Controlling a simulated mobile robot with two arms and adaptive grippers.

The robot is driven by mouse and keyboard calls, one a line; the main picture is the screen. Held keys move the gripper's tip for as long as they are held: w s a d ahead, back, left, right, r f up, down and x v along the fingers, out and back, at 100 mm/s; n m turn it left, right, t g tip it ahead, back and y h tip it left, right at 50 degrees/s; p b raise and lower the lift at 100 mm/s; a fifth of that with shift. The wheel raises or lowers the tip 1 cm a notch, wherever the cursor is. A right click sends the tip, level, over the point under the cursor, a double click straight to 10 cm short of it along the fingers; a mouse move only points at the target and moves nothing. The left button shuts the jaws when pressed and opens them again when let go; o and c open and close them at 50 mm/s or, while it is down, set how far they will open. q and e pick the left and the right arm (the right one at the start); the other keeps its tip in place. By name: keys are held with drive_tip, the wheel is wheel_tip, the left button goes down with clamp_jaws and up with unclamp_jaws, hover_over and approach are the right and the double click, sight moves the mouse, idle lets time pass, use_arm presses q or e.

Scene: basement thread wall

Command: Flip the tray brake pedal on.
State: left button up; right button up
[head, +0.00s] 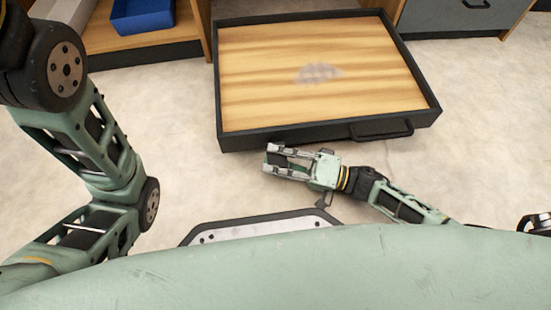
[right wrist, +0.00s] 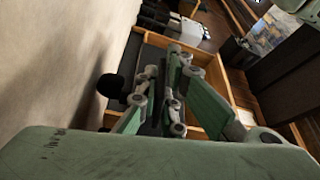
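The tray (head: 228,140) is a pulled-out, shallow drawer with a black rim and a striped wood bottom, ahead of me in the head view. A black bar handle (head: 382,129) is on its front. My right gripper (head: 268,159) is just in front of and below the tray's front edge, fingers pointing left, with an empty gap between them. Its fingers also show in the right wrist view (right wrist: 165,72). A dark rounded part (right wrist: 108,85) shows left of them; I cannot tell whether it is the brake pedal. No pedal is clearly seen. My left gripper is out of the frames.
Wooden shelving with a blue bin (head: 143,16) stands at the back left. A grey drawer front (head: 460,14) is at the back right. Pale floor (head: 180,110) is open left of the tray and to its right. A grey smudge marks the tray bottom.

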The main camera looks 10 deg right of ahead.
clamp_jaws()
drive_tip(key=shift+w+f+n+p, duration=0.1)
drive_tip(key=shift+f+n+p, duration=0.15)
drive_tip(key=shift+n, duration=0.25)
drive_tip(key=shift+f+n+y, duration=0.1)
drive_tip(key=shift+n+y, duration=0.2)
drive_tip(key=o, duration=0.6)
unclamp_jaws()
